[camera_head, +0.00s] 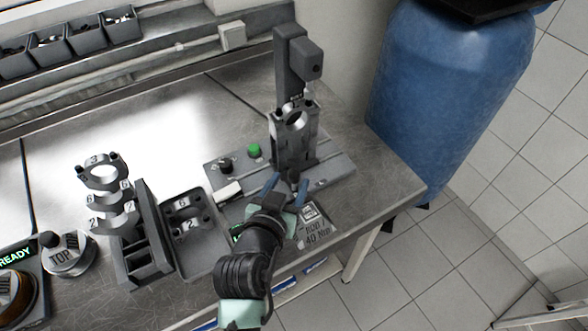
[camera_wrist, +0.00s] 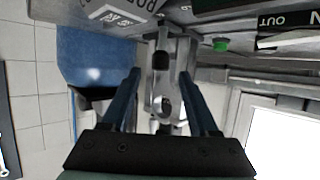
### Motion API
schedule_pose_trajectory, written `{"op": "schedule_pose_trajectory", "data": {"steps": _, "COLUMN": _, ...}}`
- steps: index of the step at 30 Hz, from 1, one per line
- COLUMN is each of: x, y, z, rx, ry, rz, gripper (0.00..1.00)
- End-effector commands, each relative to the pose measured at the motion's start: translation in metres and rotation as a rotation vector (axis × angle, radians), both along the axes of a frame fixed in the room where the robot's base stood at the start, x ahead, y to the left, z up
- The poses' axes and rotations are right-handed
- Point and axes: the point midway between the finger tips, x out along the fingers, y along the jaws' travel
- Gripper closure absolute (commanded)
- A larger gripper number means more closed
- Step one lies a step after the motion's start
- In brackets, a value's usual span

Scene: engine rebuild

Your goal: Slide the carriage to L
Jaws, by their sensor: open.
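The carriage appears to be the grey upright block (camera_head: 295,137) with a round bore, on a flat grey base (camera_head: 330,172) under a tall column. A dark knob (camera_head: 293,176) sticks out low on its front. My gripper (camera_head: 288,184) is open, its blue fingers on either side of the knob in the head view. In the wrist view, my gripper's (camera_wrist: 160,75) fingers are spread, with the dark knob (camera_wrist: 161,61) and grey metal showing between them. I cannot tell whether either finger touches the knob. No L mark can be read.
A rod card (camera_head: 315,228) lies right of my gripper. A grey tray (camera_head: 193,267) with bearing caps and a ring stand (camera_head: 148,258) are to the left. A blue barrel (camera_head: 430,90) stands beyond the table edge.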

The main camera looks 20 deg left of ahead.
Motion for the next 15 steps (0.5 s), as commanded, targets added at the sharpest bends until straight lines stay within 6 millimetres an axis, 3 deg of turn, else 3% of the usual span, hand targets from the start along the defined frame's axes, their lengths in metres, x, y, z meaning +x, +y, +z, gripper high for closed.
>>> {"op": "schedule_pose_trajectory", "data": {"steps": 6, "x": 0.029, "y": 0.004, "z": -0.012, "rx": 0.0, "ry": 0.0, "rz": 0.0, "gripper": 0.39}}
{"op": "schedule_pose_trajectory", "data": {"steps": 15, "x": 0.043, "y": 0.005, "z": -0.017, "rx": 0.001, "ry": -0.001, "rz": 0.001, "gripper": 0.39}}
